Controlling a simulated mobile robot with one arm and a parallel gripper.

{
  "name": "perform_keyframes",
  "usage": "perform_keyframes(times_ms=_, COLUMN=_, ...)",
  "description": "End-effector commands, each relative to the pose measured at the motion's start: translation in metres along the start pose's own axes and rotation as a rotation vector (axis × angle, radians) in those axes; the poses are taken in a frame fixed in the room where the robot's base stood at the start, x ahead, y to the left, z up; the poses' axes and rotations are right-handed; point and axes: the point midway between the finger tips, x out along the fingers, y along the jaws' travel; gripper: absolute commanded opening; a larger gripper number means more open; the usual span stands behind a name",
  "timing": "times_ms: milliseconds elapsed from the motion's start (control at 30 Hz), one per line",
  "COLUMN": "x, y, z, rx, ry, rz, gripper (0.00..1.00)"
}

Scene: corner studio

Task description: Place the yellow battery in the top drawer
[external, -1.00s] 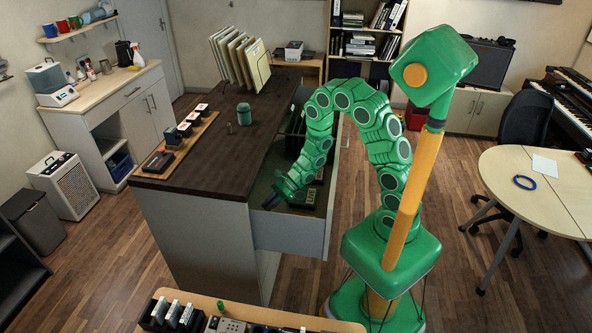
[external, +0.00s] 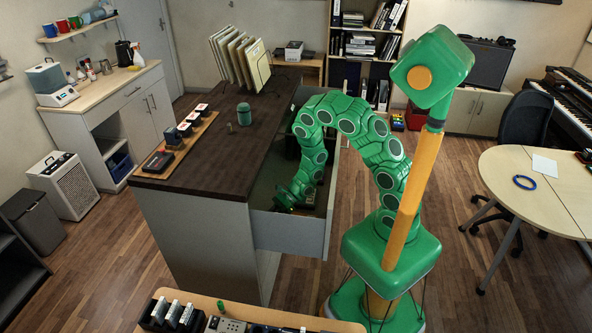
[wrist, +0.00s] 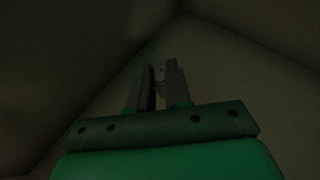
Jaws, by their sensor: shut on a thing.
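The top drawer (external: 292,236) of the dark-topped cabinet is pulled open toward the right. My gripper (external: 282,208) reaches down into the drawer near its front-left corner in the external view. In the wrist view my gripper (wrist: 160,72) has its two fingers close together. A small dim brownish thing, likely the yellow battery (wrist: 161,82), shows between the fingertips. It is too dark to see its colour or shape clearly. The battery cannot be made out in the external view. Plain, dark drawer surfaces surround the fingers in the wrist view.
The cabinet top (external: 215,165) bears a green canister (external: 244,113), a small upright grey cylinder (external: 229,127), a wooden strip (external: 190,140) with several devices, and a rack of panels (external: 240,60). The drawer walls are close around my gripper. A wooden bench (external: 290,318) stands in front.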

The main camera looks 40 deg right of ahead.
Motion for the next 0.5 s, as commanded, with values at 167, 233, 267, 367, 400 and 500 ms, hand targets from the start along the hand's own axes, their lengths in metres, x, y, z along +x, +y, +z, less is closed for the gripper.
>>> perform_keyframes(times_ms=167, x=0.009, y=0.001, z=-0.017, rx=0.002, ry=0.001, rz=0.001, gripper=0.0)
perform_keyframes(times_ms=233, x=0.011, y=0.001, z=-0.02, rx=0.002, ry=0.001, rz=0.002, gripper=0.0)
perform_keyframes(times_ms=267, x=0.011, y=0.001, z=-0.021, rx=0.001, ry=0.0, rz=0.001, gripper=0.0)
perform_keyframes(times_ms=367, x=0.012, y=0.0, z=-0.021, rx=0.001, ry=0.0, rz=0.0, gripper=0.0)
perform_keyframes(times_ms=400, x=0.012, y=0.0, z=-0.021, rx=0.001, ry=0.0, rz=0.0, gripper=0.0)
perform_keyframes(times_ms=500, x=0.012, y=0.0, z=-0.021, rx=0.001, ry=-0.001, rz=0.0, gripper=0.0)
